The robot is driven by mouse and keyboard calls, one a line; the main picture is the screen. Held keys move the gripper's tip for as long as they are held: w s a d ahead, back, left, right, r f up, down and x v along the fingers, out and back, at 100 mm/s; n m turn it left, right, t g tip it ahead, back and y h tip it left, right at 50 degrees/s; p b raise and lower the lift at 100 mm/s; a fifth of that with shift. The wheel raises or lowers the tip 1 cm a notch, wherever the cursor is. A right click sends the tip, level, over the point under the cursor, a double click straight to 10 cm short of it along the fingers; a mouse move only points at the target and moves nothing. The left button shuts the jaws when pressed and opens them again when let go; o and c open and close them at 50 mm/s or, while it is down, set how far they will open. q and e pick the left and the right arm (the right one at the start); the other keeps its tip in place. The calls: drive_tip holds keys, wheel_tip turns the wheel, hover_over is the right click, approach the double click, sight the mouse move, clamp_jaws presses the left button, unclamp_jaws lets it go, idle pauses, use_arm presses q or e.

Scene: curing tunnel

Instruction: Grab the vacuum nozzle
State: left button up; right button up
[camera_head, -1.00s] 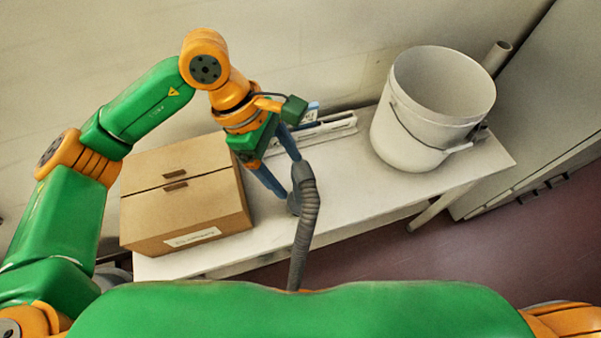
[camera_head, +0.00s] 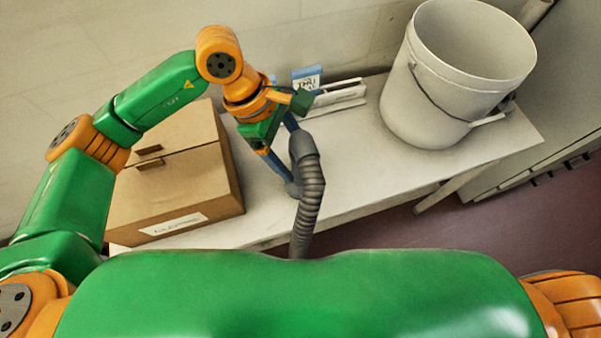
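The vacuum nozzle (camera_head: 303,147) is a dark grey piece on a ribbed grey hose (camera_head: 309,200). It stands over the front edge of the white table (camera_head: 365,185), with the hose hanging down towards me. My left gripper (camera_head: 291,160) reaches down at the nozzle with its two blue fingers spread apart. One finger is left of the nozzle, with its tip low near a grey rounded part; the other runs behind the nozzle's top. The nozzle hides part of that finger, so I cannot tell whether they touch. My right gripper is out of view.
A closed cardboard box (camera_head: 178,185) stands on the table left of the gripper. A large white bucket (camera_head: 430,110) stands at the right. A blue-and-white card (camera_head: 307,78) and a white rail-like item (camera_head: 340,97) lie at the back. A grey cabinet (camera_head: 560,120) is far right.

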use_arm(q)
drive_tip(key=x, duration=0.1)
drive_tip(key=p+x, duration=0.1)
drive_tip(key=x, duration=0.2)
drive_tip(key=shift+w+f, duration=0.3)
drive_tip(key=shift+w, duration=0.05)
clamp_jaws()
idle(0.9)
